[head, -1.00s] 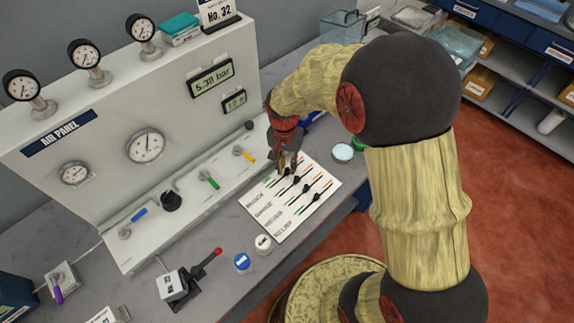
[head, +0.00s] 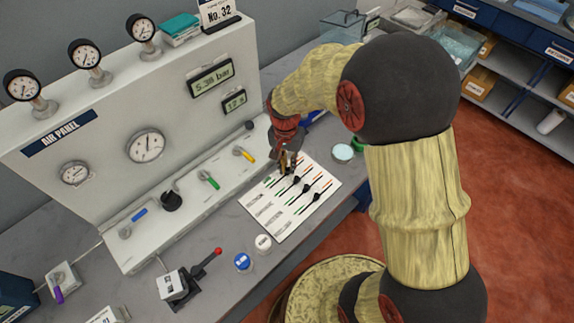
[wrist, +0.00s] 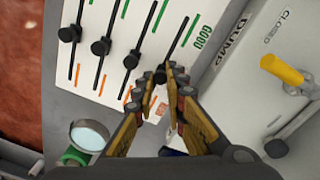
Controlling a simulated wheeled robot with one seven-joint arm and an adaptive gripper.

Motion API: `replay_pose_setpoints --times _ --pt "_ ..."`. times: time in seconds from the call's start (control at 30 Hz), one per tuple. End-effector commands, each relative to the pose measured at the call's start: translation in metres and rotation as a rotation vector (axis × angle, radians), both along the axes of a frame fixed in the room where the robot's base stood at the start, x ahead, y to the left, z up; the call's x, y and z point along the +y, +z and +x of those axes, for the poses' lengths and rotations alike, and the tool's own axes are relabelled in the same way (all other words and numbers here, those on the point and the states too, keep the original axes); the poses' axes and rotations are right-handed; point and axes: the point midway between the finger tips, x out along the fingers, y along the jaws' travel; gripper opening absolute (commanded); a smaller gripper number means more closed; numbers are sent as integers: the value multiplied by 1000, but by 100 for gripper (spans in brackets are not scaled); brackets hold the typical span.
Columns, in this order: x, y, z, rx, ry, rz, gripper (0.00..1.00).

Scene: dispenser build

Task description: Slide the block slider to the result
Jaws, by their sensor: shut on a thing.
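The white slider board (head: 262,222) lies on the bench with several parallel black tracks, each with green marks at one end and orange at the other. My gripper (head: 289,166) is over the track closest to the air panel. In the wrist view my gripper (wrist: 164,76) is shut at that track (wrist: 178,38), with the slider's knob mostly hidden between the fingertips. The other black knobs, such as this one (wrist: 131,61) beside the fingers, stand on their own tracks.
The air panel (head: 105,180) with gauges stands behind the board. Its yellow-handled valve (wrist: 282,69) is near my gripper. Blue (head: 242,262) and white (head: 263,243) capped pots stand in front.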

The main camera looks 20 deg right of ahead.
Motion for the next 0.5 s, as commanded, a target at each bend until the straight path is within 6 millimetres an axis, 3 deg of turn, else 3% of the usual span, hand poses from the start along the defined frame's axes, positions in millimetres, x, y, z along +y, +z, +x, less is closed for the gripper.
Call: replay_pose_setpoints --times 0.3,0.5 --pt "-52 3 26 -5 -4 0 0" --pt "-60 2 29 -7 0 -1 0"
